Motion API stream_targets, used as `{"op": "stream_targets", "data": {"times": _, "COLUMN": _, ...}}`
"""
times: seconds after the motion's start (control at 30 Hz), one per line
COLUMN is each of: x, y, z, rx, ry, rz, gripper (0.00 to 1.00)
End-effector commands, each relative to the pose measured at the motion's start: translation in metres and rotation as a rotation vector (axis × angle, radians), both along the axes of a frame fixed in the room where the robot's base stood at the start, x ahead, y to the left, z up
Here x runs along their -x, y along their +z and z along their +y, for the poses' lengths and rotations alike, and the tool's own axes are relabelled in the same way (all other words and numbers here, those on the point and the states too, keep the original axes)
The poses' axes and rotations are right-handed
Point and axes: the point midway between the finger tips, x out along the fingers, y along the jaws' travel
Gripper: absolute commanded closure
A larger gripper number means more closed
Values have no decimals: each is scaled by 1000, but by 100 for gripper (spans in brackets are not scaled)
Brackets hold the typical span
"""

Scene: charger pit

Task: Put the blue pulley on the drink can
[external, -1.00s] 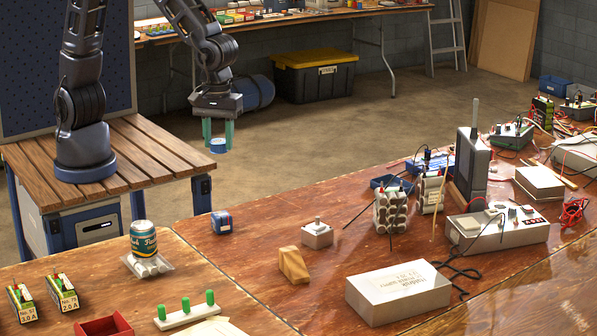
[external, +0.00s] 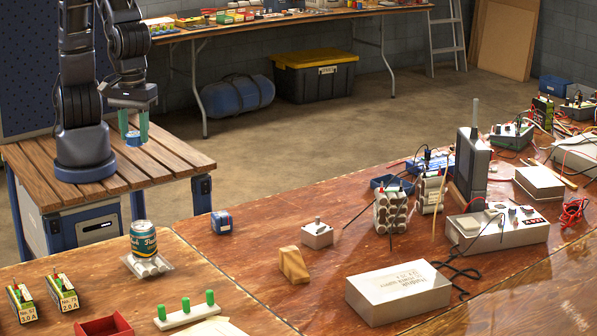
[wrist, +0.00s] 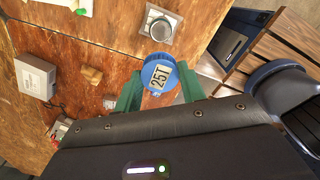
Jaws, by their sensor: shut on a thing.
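The blue pulley (external: 133,139) is held between the green fingers of my gripper (external: 133,130), which is shut on it. In the wrist view the pulley (wrist: 160,74) shows its round blue face with a "25T" label between the fingertips.
A blue box (external: 222,222), a wooden block (external: 293,264) and a white switch box (external: 317,235) stand to the right. Green-pegged rack (external: 186,313) and red tray (external: 104,328) are in front.

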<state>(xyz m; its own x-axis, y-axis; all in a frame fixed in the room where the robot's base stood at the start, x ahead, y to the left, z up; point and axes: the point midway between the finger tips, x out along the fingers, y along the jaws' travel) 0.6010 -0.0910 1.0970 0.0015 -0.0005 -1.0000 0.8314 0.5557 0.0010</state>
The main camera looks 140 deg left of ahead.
Motion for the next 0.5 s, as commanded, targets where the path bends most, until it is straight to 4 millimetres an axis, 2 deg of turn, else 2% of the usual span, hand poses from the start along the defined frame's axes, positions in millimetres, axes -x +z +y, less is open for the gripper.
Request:
{"op": "stream_targets", "data": {"times": 0.17, "x": 2, "y": -24, "z": -2, "rx": -1, "ry": -1, "rz": 7, "gripper": 84}}
{"op": "stream_targets", "data": {"times": 0.5, "x": 1, "y": -98, "z": -1, "rx": -2, "ry": -1, "rz": 6, "gripper": 84}}
